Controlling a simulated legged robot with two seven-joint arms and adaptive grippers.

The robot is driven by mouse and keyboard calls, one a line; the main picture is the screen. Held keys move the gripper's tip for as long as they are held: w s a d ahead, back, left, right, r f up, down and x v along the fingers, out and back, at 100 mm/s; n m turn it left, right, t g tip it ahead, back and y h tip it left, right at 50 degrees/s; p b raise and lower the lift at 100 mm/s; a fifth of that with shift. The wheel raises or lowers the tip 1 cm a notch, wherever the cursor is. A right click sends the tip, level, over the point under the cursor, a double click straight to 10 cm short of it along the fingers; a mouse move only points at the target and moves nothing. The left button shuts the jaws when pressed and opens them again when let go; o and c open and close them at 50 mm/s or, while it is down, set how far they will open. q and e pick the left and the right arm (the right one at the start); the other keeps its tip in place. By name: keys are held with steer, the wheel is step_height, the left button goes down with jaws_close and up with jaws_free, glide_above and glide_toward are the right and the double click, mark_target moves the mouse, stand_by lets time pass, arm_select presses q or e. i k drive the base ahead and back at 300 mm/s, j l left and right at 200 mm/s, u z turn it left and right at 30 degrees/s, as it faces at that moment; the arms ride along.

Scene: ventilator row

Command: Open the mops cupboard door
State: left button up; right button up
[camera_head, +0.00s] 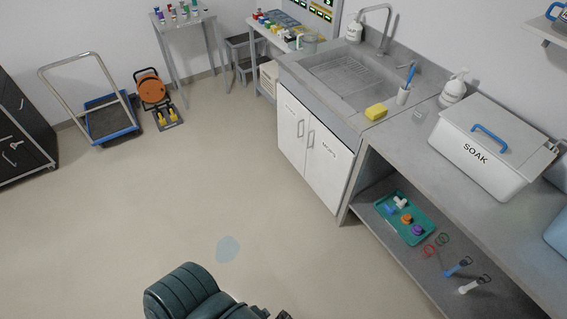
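Two white cupboard doors stand side by side under the sink, both shut. The left door (290,135) and the right door (325,173) each carry a small dark label and an upright metal handle. The two handles, the left door's (300,128) and the right door's (311,139), sit close together at the middle seam. The label on the right door looks like MOPS, but the lettering is too small to be sure. A dark teal part of my arm (190,296) shows at the bottom edge, well apart from the doors. Neither gripper's fingers can be made out.
The floor before the doors is clear, apart from a flat bluish patch (228,249). A grey counter with a lower shelf (372,208) extends right of the cupboard. A stepped stool (242,66) and a hand trolley (112,118) stand farther back.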

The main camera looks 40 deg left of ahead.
mark_target(328, 164)
steer(key=u, duration=0.9)
steer(key=i+j+z, duration=0.2)
steer(key=i, duration=0.75)
